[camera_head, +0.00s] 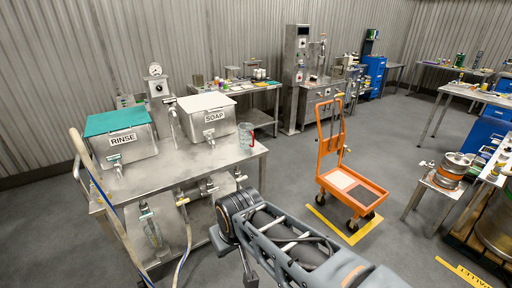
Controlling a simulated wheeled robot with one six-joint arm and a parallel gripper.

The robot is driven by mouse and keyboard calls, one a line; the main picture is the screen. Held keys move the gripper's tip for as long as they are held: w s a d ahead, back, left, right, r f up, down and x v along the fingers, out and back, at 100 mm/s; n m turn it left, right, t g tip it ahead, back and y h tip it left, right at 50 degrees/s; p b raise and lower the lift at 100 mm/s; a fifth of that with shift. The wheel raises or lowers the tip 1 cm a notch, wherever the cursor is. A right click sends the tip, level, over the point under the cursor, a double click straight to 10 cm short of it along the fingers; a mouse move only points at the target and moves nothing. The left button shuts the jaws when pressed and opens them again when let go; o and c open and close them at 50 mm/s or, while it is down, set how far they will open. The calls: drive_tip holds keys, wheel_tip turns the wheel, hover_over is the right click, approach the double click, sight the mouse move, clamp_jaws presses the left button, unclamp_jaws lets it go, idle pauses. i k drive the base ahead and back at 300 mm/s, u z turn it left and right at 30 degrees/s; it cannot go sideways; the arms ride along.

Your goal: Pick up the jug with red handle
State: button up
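A clear jug with a red handle (246,134) stands upright on the right end of the steel table (190,165), just right of the white-lidded SOAP tank (212,127). The jug is small in view and I cannot make out what is in it. My arm reaches in from the lower right, with its dark ringed joint in front of the table's front right corner, below and apart from the jug. The fingers of my gripper do not show.
A green-lidded RINSE tank (121,138) stands left on the table. Hoses (108,212) hang at the table's left. An orange cart (352,185) stands right, inside yellow floor marks. A small stand with a keg (452,170) is farther right. Grey floor between table and cart is clear.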

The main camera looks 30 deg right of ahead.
sight(245, 135)
drive_tip(key=u, duration=0.15)
drive_tip(key=k, duration=0.4)
drive_tip(key=z, duration=1.25)
drive_tip(key=i, duration=2)
drive_tip(key=u, duration=1.15)
drive_tip(key=i, duration=0.75)
drive_tip(key=u, duration=0.7)
